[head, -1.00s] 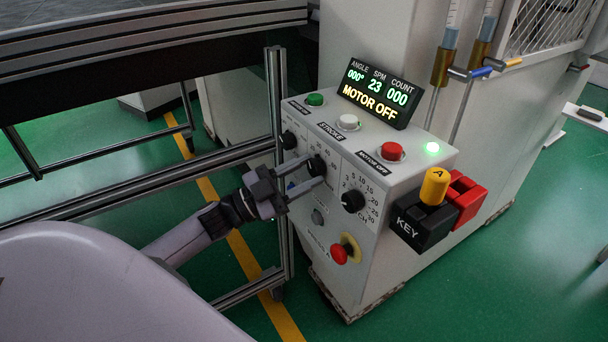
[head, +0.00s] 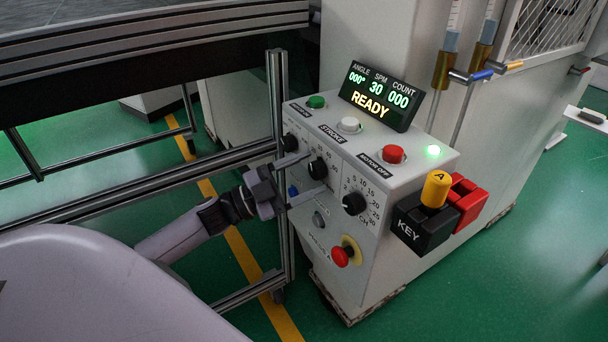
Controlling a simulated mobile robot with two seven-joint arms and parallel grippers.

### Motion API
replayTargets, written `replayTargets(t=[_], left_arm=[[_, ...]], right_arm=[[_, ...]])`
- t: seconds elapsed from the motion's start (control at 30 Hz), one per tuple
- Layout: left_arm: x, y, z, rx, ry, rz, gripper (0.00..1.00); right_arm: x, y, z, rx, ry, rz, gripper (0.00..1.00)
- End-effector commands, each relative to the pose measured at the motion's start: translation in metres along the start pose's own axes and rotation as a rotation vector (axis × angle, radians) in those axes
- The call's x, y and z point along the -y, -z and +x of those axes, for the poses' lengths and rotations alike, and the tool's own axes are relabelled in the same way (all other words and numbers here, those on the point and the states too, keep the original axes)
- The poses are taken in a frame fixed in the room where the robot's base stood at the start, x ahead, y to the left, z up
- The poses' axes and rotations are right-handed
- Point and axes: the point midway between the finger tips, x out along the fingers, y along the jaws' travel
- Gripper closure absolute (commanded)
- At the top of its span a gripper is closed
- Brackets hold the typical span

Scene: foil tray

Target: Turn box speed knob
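The control box (head: 365,222) stands right of center, with black knobs on its front face. My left gripper (head: 318,171) is at the middle knob (head: 318,168), with its fingers spread above and below it. The finger gap looks wider than the knob, and I see no firm contact. Another black knob (head: 354,203), with a numbered scale, sits to the right, and one more (head: 290,142) is at the upper left. The display (head: 381,96) reads 000°, 30 SPM, count 000 and READY. My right gripper is not in view.
Green (head: 316,101), white (head: 349,124) and red (head: 392,154) buttons are on the box top. A red mushroom button (head: 341,256) is below the knobs. A black KEY block (head: 422,229) juts out right. A metal frame post (head: 279,110) stands close beside my gripper.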

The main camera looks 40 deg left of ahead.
Motion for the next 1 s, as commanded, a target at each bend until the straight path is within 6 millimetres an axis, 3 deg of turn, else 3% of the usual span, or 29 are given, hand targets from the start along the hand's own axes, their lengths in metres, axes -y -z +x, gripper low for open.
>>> replayTargets(t=[0.37,0.8,1.0], left_arm=[[-0.001,-0.001,-0.007,0.002,0.0,-0.001,0.35],[-0.001,-0.001,-0.062,0.003,-0.001,-0.001,0.35],[0.0,0.0,-0.071,0.0,0.0,-0.001,0.35]], right_arm=[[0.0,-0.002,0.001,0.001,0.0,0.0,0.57],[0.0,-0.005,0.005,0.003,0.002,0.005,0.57],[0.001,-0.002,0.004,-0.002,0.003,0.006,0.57]])
